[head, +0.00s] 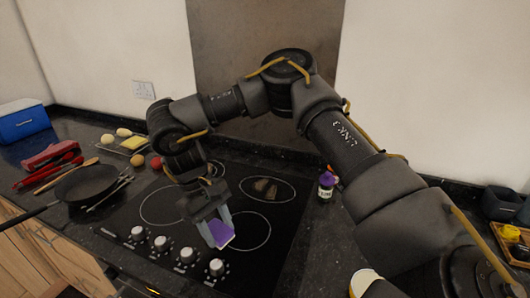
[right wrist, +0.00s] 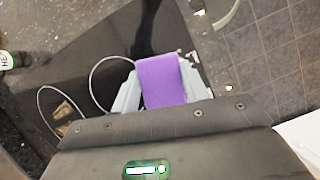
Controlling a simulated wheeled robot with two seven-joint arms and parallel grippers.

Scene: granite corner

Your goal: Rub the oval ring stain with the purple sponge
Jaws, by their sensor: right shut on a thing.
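My right gripper (head: 212,228) is shut on the purple sponge (head: 220,233), which has a pale lower edge. They are over the front part of the black hob (head: 180,232), by the front right burner ring. I cannot tell whether the sponge touches the glass. In the right wrist view the sponge (right wrist: 161,80) sits between the fingers. A brown stain (head: 267,188), roughly oval, lies inside the back right burner ring, behind and right of the sponge. It also shows in the right wrist view (right wrist: 64,110). My left gripper is not in view.
Several knobs (head: 186,256) stand along the hob's front edge. A dark pan (head: 86,184) and utensils lie left of the hob. A small labelled jar (head: 326,184) stands to its right, near my right arm.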

